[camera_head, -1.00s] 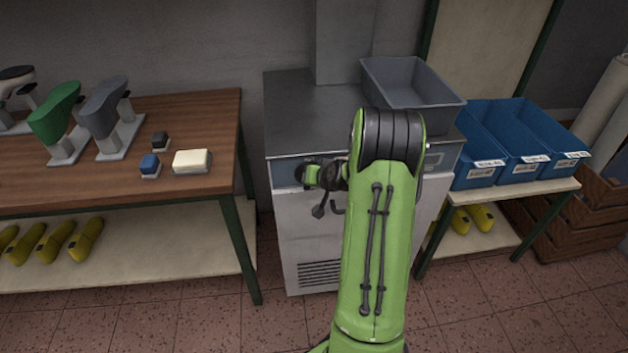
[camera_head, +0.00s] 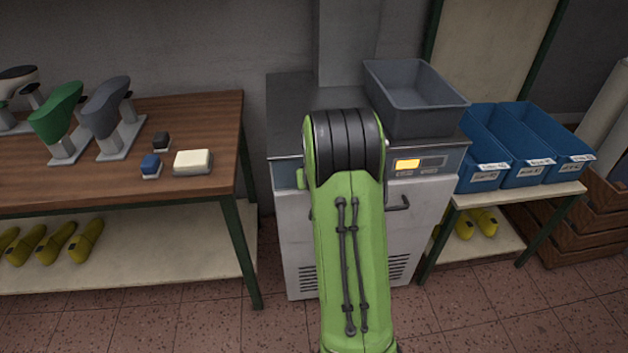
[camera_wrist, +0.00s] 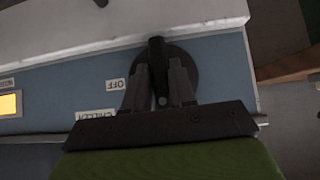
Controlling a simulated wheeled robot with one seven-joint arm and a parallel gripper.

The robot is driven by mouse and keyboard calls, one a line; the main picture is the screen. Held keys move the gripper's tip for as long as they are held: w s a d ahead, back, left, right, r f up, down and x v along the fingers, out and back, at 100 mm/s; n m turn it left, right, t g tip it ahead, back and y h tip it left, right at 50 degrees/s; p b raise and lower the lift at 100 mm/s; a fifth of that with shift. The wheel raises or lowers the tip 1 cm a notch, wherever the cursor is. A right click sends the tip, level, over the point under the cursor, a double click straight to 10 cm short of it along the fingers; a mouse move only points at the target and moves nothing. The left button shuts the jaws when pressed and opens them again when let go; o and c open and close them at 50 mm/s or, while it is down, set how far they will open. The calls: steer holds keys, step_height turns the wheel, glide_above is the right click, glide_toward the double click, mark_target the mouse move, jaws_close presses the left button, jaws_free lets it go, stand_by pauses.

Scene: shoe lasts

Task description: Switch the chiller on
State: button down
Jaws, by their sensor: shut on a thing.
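The chiller is a pale cabinet (camera_head: 292,235) with a dark top and a blue front panel. Its display (camera_head: 407,164) is lit amber; it also shows at the left edge of the wrist view (camera_wrist: 10,103). In the wrist view a round dark knob (camera_wrist: 190,62) with a raised bar sits on the panel, near a label reading OFF and another, partly covered, reading CHILL. My gripper (camera_wrist: 161,82) is shut on the knob's bar, one finger on each side. In the head view my green arm hides the knob and gripper.
A grey bin (camera_head: 415,110) stands on the chiller's top. A dark handle (camera_head: 398,204) sticks out below the panel. Left is a wooden table (camera_head: 205,120) with shoe lasts and small blocks. Right are blue bins (camera_head: 485,178) on a shelf.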

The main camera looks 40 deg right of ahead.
steer(key=shift+f, duration=0.1)
steer(key=c, duration=1)
jaws_free()
steer(key=p+v, duration=0.3)
steer(key=v, duration=1.3)
steer(key=shift+w, duration=0.1)
